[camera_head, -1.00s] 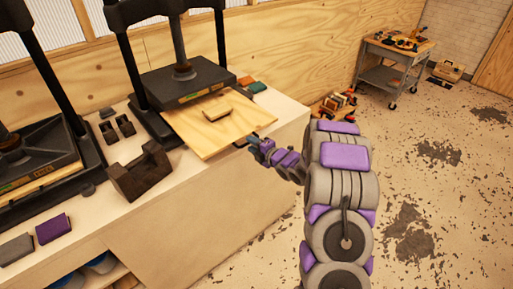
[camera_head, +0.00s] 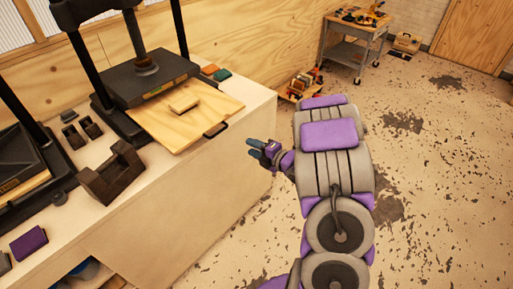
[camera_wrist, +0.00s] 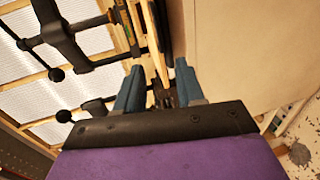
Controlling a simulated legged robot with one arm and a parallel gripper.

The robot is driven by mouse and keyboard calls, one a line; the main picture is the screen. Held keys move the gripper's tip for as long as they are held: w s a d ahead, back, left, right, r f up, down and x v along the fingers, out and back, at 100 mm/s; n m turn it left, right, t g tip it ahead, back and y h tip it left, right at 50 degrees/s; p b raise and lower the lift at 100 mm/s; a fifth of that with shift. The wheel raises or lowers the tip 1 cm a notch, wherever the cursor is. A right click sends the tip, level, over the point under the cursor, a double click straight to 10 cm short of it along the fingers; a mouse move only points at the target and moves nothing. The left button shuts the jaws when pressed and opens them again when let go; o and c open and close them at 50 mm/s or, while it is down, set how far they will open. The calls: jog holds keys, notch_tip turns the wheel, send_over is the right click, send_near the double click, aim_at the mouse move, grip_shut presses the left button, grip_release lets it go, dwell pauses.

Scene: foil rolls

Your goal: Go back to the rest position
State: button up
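My gripper (camera_head: 256,149) is off the front edge of the workbench, to the right of the wooden board's black handle (camera_head: 215,130) and apart from it. In the wrist view my gripper (camera_wrist: 158,70) shows two blue fingers spread apart with nothing held between them. The wooden board (camera_head: 180,122) lies partly under the press (camera_head: 146,78) and sticks out toward the bench front. A small wooden block (camera_head: 184,103) rests on the board.
A dark notched block (camera_head: 112,173) and a purple block (camera_head: 29,243) sit on the workbench (camera_head: 160,185). A second press stands at the left. A grey cart (camera_head: 352,45) with tools stands far back. The floor to the right is open.

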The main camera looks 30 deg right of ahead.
jog(key=shift+s+d+r, duration=0.1)
jog(key=shift+s+d, duration=0.05)
jog(key=shift+s, duration=0.3)
dwell(0.3)
jog(key=s+d+r+m+g+h, duration=0.3)
jog(key=s+r+m+g+h, duration=0.35)
jog(key=r+m+h, duration=0.35)
jog(key=s+a+r+m+g+y, duration=0.1)
jog(key=s+a+m+g, duration=0.4)
jog(key=s+a, duration=0.6)
jog(key=s+a+r+m+g+y, duration=0.1)
jog(key=s+a+m+g+y, duration=0.3)
jog(key=s+a, duration=0.7)
jog(key=s+m+g, duration=0.1)
jog(key=s+m, duration=0.1)
jog(key=s, duration=0.6)
jog(key=shift+a+r+m, duration=0.3)
jog(key=shift+a, duration=0.05)
